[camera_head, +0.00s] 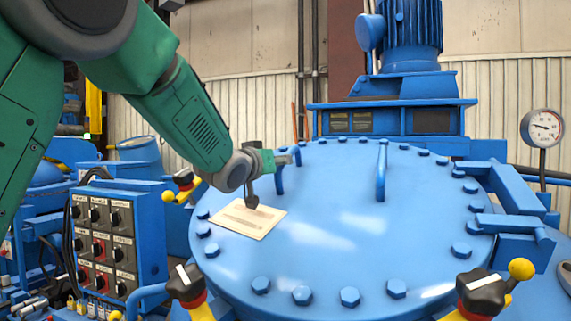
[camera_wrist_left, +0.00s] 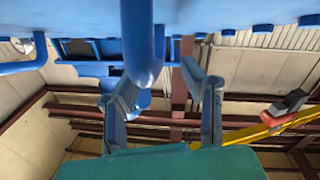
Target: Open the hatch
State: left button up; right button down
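The hatch is a large round blue lid (camera_head: 330,235) ringed with bolts, and it lies closed on the furnace. It bears a left handle (camera_head: 279,178) and a right handle (camera_head: 381,170). My left gripper (camera_head: 285,157) is over the lid, beside the left handle. In the left wrist view my left gripper (camera_wrist_left: 165,95) has its two fingers spread apart. A blue handle bar (camera_wrist_left: 143,45) reaches down between them, closer to the left finger. I see no clear grip on it. My right gripper is in neither view.
Yellow-handled clamps with black knobs (camera_head: 478,292) stand around the lid's rim. A hinge block (camera_head: 515,235) is at right. A motor (camera_head: 410,35) stands behind, a pressure gauge (camera_head: 541,128) at far right. A control box (camera_head: 110,240) is at left.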

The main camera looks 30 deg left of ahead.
pick_arm(q)
jog(key=shift+w+a, duration=0.15)
jog(key=shift+w, duration=0.6)
jog(key=shift+w+r, duration=0.2)
jog(key=shift+w, duration=0.15)
jog(key=shift+w+d, duration=0.65)
jog(key=shift+w, duration=0.1)
jog(key=shift+s+a, duration=0.1)
jog(key=shift+a, duration=0.2)
grip_shut()
jog(key=shift+a, duration=0.15)
